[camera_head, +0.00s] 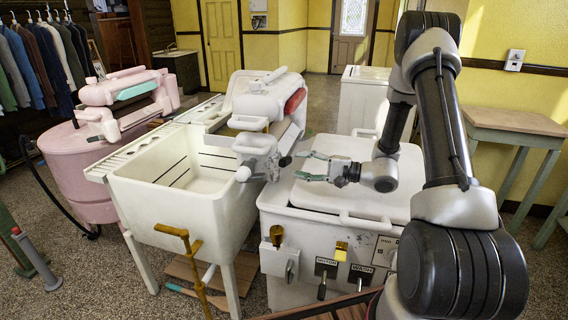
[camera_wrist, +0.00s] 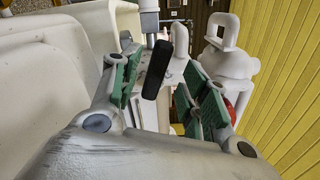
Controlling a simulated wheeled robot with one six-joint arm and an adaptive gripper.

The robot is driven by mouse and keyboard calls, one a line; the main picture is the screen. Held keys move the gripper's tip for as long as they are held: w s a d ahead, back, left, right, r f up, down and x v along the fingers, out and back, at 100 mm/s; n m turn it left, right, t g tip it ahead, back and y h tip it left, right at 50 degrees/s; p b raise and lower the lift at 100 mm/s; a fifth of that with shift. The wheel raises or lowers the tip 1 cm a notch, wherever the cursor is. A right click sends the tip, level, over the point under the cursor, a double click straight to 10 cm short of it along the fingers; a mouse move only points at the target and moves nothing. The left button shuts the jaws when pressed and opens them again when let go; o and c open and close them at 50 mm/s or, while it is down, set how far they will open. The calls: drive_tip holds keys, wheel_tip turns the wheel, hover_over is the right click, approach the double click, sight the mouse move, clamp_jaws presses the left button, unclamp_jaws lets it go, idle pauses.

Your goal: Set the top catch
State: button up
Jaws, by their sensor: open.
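The white wringer head (camera_head: 270,100), with a red part on its right side, stands between a white tub and a white washer. A short dark lever (camera_head: 285,161) sits low on its right side. The wrist view shows a black lever (camera_wrist: 157,70) standing tilted between my green finger pads, seemingly clear of both. My gripper (camera_head: 308,166) is open just right of the wringer, above the washer lid, fingers pointing left; it also shows in the wrist view (camera_wrist: 163,75). I cannot tell for certain which part is the top catch.
The white washer (camera_head: 300,222) lies under my gripper, with labelled front controls. The white tub (camera_head: 140,205) is left of the wringer. A pink washer (camera_head: 80,170) stands further left. A wooden side table (camera_head: 515,121) is at the right. Floor shows behind the wringer.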

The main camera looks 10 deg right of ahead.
sight(288, 163)
drive_tip(key=x, duration=0.6)
drive_tip(key=shift+a, duration=0.15)
clamp_jaws()
